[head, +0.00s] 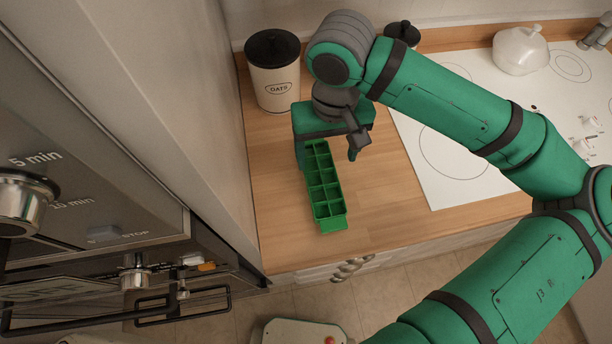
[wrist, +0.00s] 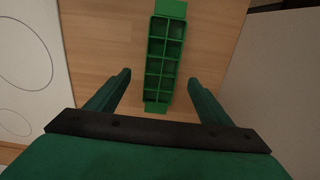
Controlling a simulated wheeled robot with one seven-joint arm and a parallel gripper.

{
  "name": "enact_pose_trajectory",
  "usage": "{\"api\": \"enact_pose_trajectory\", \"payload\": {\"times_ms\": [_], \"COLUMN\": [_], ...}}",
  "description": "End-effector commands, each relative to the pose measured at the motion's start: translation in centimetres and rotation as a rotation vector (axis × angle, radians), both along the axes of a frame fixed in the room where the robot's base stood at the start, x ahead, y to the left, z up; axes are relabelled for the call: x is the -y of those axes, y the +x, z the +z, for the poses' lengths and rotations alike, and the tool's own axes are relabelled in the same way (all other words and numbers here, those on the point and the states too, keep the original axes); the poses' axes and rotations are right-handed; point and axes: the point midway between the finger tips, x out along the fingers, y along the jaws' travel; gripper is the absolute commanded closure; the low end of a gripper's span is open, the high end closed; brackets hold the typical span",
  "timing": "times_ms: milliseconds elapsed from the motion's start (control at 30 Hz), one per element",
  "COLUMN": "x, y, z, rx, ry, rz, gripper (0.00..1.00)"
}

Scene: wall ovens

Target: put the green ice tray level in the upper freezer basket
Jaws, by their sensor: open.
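The green ice tray (head: 326,190) lies on the wooden counter, its long side running from the back towards the counter's front edge. It also shows in the wrist view (wrist: 163,52), its near end reaching between my fingertips. My gripper (head: 328,153) is over the tray's back end in the head view. In the wrist view my gripper (wrist: 158,78) has its two fingers spread wide, one on each side of the tray, with visible gaps. The fingers appear apart from the tray. No freezer basket can be made out in either view.
An oats canister (head: 273,80) stands behind my gripper on the left. A white cooktop (head: 440,150) with a glass pot (head: 519,50) is on the right. A tall cabinet wall and ovens (head: 90,215) bound the left. Counter right of the tray is clear.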

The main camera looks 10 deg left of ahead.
Motion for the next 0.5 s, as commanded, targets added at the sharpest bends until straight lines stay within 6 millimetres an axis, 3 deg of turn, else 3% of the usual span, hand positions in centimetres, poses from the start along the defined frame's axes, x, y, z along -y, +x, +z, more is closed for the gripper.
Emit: {"api": "enact_pose_trajectory", "payload": {"times_ms": [333, 500], "x": [0.0, 0.0], "y": [-0.1, 0.0], "z": [-4.3, -5.5], "rx": [-0.003, -0.001], "ry": [0.000, 0.001], "rz": [-0.002, -0.002], "gripper": [0.20, 0.20]}}
